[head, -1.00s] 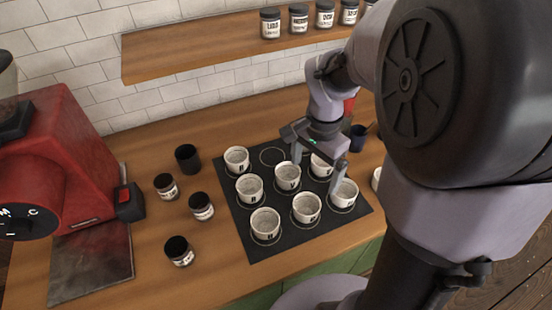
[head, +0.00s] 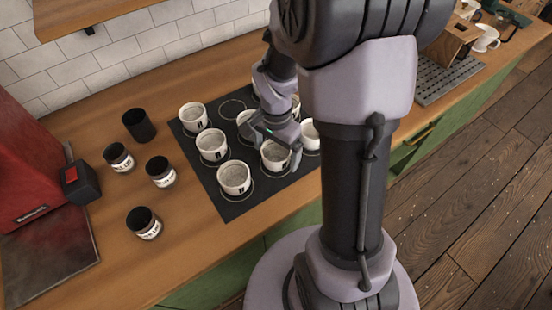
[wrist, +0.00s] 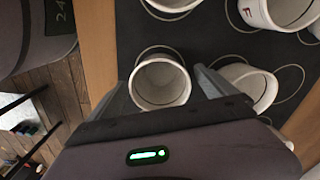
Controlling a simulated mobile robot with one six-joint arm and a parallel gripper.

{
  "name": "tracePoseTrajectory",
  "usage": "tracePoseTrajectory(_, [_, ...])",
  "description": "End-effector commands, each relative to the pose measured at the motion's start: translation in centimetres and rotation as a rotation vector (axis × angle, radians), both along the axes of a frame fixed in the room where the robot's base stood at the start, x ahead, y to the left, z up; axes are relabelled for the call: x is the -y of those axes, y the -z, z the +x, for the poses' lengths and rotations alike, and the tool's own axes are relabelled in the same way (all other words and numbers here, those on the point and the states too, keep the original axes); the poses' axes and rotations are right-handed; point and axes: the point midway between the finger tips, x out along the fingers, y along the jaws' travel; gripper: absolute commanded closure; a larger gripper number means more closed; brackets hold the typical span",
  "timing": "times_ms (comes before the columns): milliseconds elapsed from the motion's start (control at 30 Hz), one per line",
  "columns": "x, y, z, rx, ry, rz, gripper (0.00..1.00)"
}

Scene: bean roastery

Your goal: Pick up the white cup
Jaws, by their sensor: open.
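Several similar white cups stand upright on a dark mat (head: 238,209), so I cannot tell which one the task means. In the wrist view a white cup (wrist: 160,84) with a pale interior lies between the fingers of my gripper (wrist: 168,88), apart from them as far as I can see. In the head view my gripper (head: 271,150) is open and low over the front of the mat, around the front middle cup (head: 273,158). Another cup (head: 310,138) stands to its right, partly hidden by my arm. A front left cup (head: 234,178) is in clear view.
Small dark jars (head: 162,172) and a black cup (head: 138,125) stand left of the mat. A red machine (head: 35,170) is at far left. A white cup (wrist: 245,84) stands close to my gripper's right finger. Bare wooden counter (head: 195,235) lies in front.

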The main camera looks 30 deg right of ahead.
Motion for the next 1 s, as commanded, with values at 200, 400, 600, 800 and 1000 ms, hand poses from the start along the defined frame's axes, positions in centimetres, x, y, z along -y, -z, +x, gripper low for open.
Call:
tracePoseTrajectory(200, [0.0,-0.1,0.0,0.000,0.000,0.000,0.44])
tracePoseTrajectory(400, [0.0,-0.1,0.0,0.000,0.000,0.000,0.80])
tracePoseTrajectory(600, [0.0,-0.1,0.0,0.000,0.000,0.000,0.80])
tracePoseTrajectory(800, [0.0,-1.8,0.0,0.000,-0.001,-0.001,0.80])
tracePoseTrajectory(1000, [0.1,-4.0,-0.8,-0.001,0.001,0.000,0.80])
